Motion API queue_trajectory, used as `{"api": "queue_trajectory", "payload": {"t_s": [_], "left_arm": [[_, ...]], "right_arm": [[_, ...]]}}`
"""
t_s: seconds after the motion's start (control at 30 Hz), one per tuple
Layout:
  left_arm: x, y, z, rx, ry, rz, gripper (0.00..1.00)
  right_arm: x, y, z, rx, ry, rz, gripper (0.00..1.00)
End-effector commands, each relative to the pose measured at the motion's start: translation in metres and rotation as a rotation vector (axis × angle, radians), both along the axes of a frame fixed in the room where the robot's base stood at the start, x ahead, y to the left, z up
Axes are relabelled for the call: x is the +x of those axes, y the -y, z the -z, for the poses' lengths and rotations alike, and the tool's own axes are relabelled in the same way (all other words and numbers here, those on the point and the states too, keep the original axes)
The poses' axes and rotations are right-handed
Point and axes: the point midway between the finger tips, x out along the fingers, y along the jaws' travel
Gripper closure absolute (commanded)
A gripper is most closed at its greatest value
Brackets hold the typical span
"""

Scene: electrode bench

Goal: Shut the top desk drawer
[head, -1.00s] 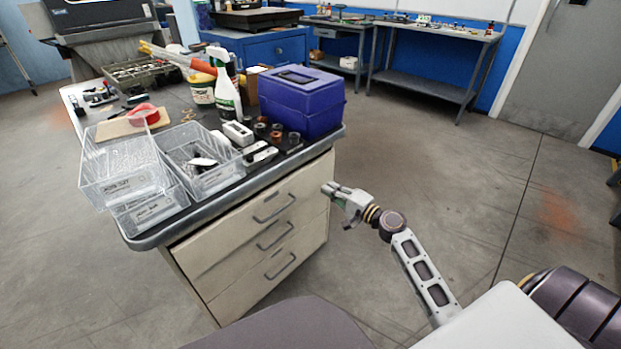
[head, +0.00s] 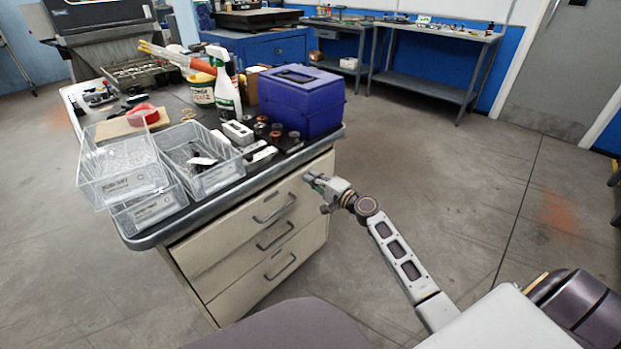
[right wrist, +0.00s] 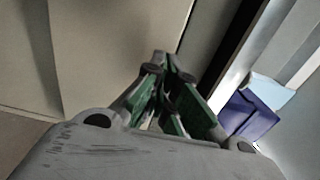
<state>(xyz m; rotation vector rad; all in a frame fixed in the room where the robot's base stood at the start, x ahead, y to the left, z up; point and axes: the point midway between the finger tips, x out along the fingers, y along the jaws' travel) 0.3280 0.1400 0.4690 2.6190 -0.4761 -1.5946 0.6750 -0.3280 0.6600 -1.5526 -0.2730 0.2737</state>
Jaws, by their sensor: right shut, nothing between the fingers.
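The top drawer (head: 220,246) is the uppermost cream front of the desk (head: 146,244), with a grey bar handle (head: 273,209). How far it stands out is hard to tell in the head view. My right gripper (head: 308,178) is shut and empty, at the right end of the drawer front, near its upper edge. In the right wrist view the closed fingertips (right wrist: 166,60) point at a cream panel (right wrist: 115,40), with a dark strip beside it. Whether they touch it is unclear. My left gripper is out of view.
Two lower drawers have their own handles (head: 275,236). On the desk top are clear bins (head: 122,178), a purple box (head: 300,100), a spray bottle (head: 226,92) and small parts. The floor (head: 440,180) right of the desk is open.

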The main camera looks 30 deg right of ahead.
Motion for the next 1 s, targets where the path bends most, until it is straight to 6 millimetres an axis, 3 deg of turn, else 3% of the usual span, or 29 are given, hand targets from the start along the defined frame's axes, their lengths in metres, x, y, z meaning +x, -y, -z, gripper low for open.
{"api": "queue_trajectory", "payload": {"t_s": [0.73, 1.0], "left_arm": [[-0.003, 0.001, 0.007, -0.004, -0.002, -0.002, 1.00], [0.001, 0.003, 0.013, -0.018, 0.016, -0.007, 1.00]], "right_arm": [[0.012, -0.004, 0.000, 0.000, 0.000, 0.000, 1.00], [0.029, -0.010, 0.000, 0.001, 0.002, 0.000, 1.00]]}}
